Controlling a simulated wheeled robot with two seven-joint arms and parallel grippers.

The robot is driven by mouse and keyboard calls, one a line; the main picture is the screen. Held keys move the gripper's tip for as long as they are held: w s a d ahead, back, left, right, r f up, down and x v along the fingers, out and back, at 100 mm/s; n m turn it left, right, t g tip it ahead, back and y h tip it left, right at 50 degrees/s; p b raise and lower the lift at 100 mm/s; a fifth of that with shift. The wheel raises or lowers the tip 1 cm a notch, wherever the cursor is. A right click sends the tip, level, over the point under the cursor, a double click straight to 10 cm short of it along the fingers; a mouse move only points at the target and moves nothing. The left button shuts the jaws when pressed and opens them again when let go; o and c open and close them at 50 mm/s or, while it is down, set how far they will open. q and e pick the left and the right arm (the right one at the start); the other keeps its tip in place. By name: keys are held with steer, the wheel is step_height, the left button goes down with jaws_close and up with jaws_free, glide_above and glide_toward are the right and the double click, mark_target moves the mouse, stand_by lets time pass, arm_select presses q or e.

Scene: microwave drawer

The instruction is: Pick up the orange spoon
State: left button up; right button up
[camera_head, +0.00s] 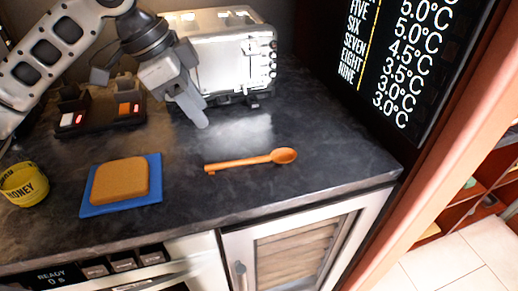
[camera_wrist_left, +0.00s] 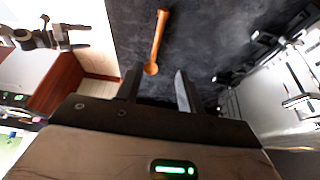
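The orange spoon (camera_head: 252,160) lies flat on the dark countertop, its bowl to the right and its handle to the left. In the left wrist view the spoon (camera_wrist_left: 157,42) lies beyond the fingers, bowl end nearest them. My left gripper (camera_head: 199,122) is above the counter, behind and left of the spoon, and apart from it. In the left wrist view its two fingers (camera_wrist_left: 158,88) stand apart with nothing between them. My right gripper does not show in the head view; an arm-like shape at the wrist view's upper left is unclear.
A silver microwave-like appliance (camera_head: 232,55) stands close behind my left gripper. A bread slice (camera_head: 120,181) on a blue board (camera_head: 92,209), a yellow honey jar (camera_head: 24,185) and a black device (camera_head: 98,125) are on the left. The counter right of the spoon is clear up to its edge.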

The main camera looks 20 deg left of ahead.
arm_select(q)
glide_toward(236, 161)
steer(key=shift+d+f, duration=0.1)
steer(key=shift+f, duration=0.9)
steer(key=x, duration=0.6)
steer(key=shift+w+d+f+b, duration=0.1)
steer(key=shift+w+d+b, duration=0.1)
steer(key=shift+b, duration=0.15)
jaws_close()
